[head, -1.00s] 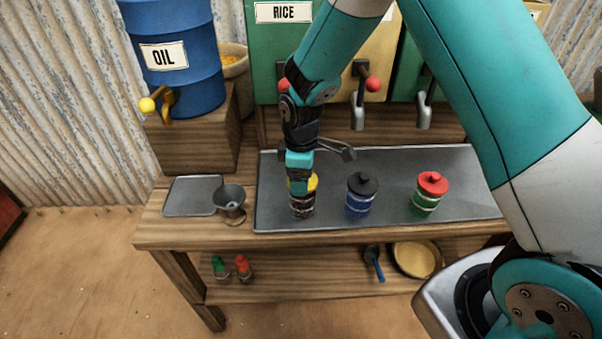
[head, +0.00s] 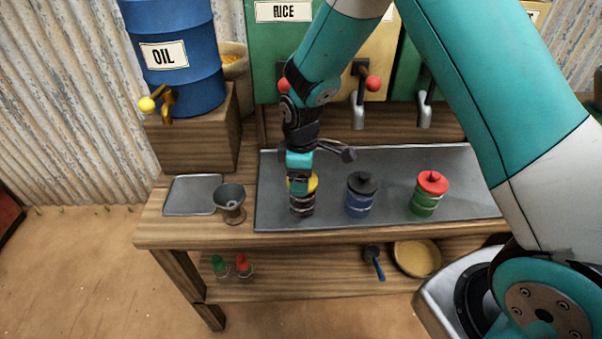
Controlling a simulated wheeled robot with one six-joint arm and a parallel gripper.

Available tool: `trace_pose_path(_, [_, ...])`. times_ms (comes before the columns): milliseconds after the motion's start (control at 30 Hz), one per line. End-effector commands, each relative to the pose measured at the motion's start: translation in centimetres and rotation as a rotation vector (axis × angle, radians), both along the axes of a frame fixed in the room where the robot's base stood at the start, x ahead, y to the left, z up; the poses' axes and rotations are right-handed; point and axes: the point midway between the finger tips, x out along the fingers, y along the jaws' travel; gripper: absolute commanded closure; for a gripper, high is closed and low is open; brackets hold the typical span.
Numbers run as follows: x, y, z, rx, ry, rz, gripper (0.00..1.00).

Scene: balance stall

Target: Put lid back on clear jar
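The clear jar (head: 302,208) with dark contents stands on the grey metal tray, left of the other jars. A yellow lid (head: 312,184) is at its mouth; whether it is fully seated cannot be told. My gripper (head: 299,186) points down over the yellow lid, and its fingers hide the lid's middle. I cannot see whether the fingers grip the lid or stand apart from it.
A blue jar with a black lid (head: 361,195) and a green jar with a red lid (head: 430,194) stand to the right on the tray (head: 395,208). A metal cup (head: 229,203) and a small flat tray (head: 192,196) are at left. Dispensers with levers (head: 358,112) stand behind.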

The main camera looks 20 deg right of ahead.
Motion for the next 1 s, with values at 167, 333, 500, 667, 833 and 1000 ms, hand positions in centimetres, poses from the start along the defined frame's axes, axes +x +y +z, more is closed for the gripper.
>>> trace_pose_path(167, [0.0, 0.0, 0.0, 0.0, 0.0, 0.0, 0.43])
trace_pose_path(333, [0.0, 0.0, 0.0, 0.0, 0.0, 0.0, 0.12])
trace_pose_path(500, [0.0, 0.0, 0.0, 0.0, 0.0, 0.0, 0.0])
trace_pose_path(667, [0.0, 0.0, 0.0, 0.0, 0.0, 0.0, 0.0])
trace_pose_path(833, [0.0, 0.0, 0.3, 0.0, 0.0, 0.0, 0.0])
trace_pose_path(1000, [0.0, 0.0, 1.3, 0.0, -0.001, 0.0, 0.0])
